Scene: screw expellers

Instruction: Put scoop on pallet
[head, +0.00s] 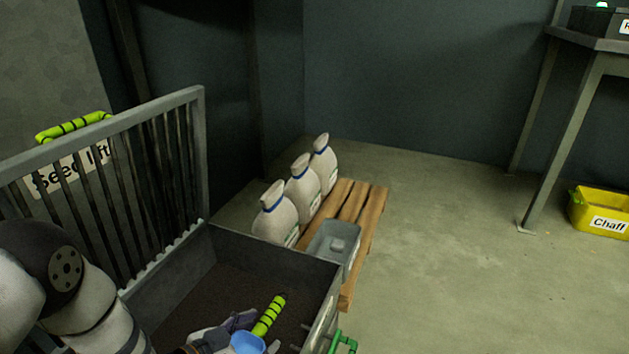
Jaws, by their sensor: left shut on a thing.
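The scoop (270,315) shows a green handle with black stripes, and a blue rounded part beside it at the bottom edge seems to belong to it. My left gripper (237,322) is shut on the scoop, low in the picture, over the dark inside of a grey metal bin. The gripper partly hides the scoop, and the picture edge cuts off some of it. The wooden pallet (374,212) lies on the floor beyond the bin, to the right of the gripper. My right gripper is out of view.
Three pale sacks (302,187) with blue ties and a grey tub (325,240) occupy much of the pallet. The bin wall (285,255) and barred rack (165,165) stand near my arm. Right of the pallet the floor is clear up to the yellow Chaff crate (590,210).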

